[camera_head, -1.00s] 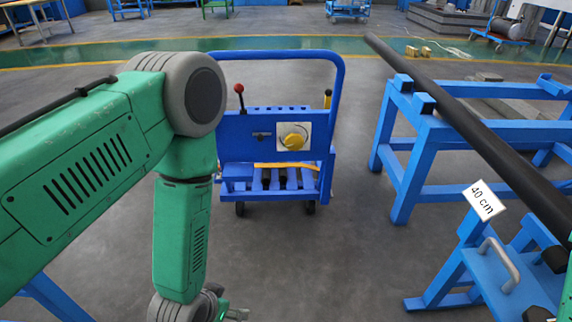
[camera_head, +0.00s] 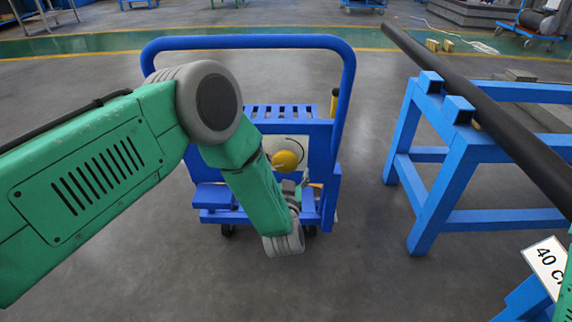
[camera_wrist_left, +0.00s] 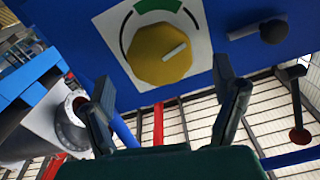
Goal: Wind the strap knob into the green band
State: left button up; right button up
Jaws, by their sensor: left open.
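The yellow knob (camera_head: 285,160) is on the front panel of the blue cart (camera_head: 345,100), on a white dial plate (camera_head: 300,145). In the left wrist view the faceted knob (camera_wrist_left: 160,54) fills the upper middle, and its white mark points right and slightly up. The green band (camera_wrist_left: 158,5) is at the top edge of the plate, partly cut off. My left gripper (camera_wrist_left: 168,88) is open and empty, its fingers apart below the knob in that view, not around it. In the head view my arm mostly hides this gripper. My right gripper is out of view.
In the wrist view a black knob (camera_wrist_left: 273,31) and a red-balled lever (camera_wrist_left: 300,136) sit right of the dial. In the head view, a blue stand (camera_head: 450,165) with a long dark pipe (camera_head: 500,120) stands to the right. Floor between cart and stand is clear.

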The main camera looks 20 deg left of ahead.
aim_at(285, 164)
pick_arm(q)
jog(key=b+x, duration=0.1)
jog(key=x, duration=0.4)
jog(key=shift+w+f, duration=0.1)
jog(key=c, duration=1.2)
